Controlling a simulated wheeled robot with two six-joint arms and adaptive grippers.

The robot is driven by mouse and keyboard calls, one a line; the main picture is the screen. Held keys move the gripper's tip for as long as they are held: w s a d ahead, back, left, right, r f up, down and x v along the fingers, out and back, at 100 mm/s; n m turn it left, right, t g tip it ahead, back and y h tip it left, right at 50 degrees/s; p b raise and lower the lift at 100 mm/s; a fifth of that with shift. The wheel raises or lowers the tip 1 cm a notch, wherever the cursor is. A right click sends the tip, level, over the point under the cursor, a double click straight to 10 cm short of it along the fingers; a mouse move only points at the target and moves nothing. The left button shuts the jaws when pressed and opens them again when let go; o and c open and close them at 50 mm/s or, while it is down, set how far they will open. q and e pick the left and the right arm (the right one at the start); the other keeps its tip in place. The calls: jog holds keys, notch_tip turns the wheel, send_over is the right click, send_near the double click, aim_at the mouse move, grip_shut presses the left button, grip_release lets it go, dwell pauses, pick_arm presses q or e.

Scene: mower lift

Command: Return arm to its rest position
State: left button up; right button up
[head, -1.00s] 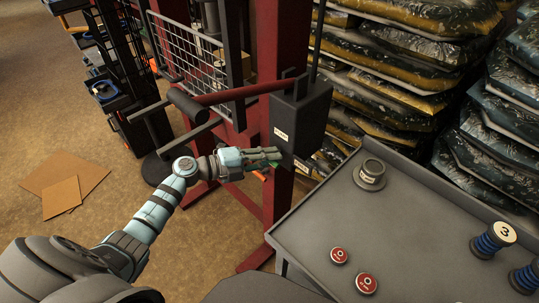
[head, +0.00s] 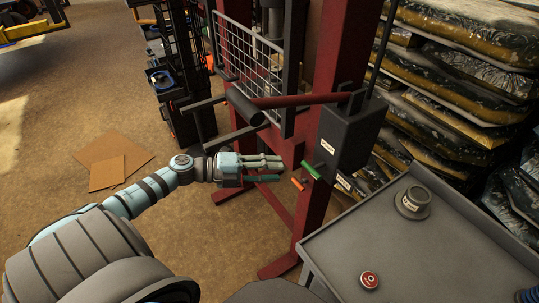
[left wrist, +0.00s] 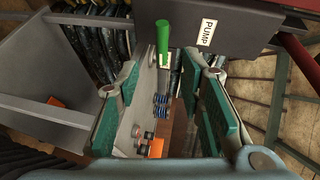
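My left gripper (head: 280,170) is open and empty, with teal finger pads, to the left of the grey pump box (head: 348,138). A green handle (head: 311,170) sticks out of the box, just beyond the fingertips, with a gap between. An orange handle (head: 297,184) sits below it. In the left wrist view the open fingers (left wrist: 168,75) spread either side, and the green handle (left wrist: 162,42) shows ahead between them, beside the PUMP label (left wrist: 207,32). My right gripper is not in view.
A red press frame (head: 336,60) with a wire guard (head: 250,55) stands behind the gripper. A grey table (head: 420,262) with a grey cup-shaped weight (head: 413,200) is at right. Stacked bags (head: 460,75) stand beyond. The floor to the left is mostly clear, with cardboard (head: 110,160) on it.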

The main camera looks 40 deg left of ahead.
pick_arm(q)
jog(key=shift+s+a+r, duration=0.1)
jog(key=shift+s+a, duration=0.15)
dwell(0.3)
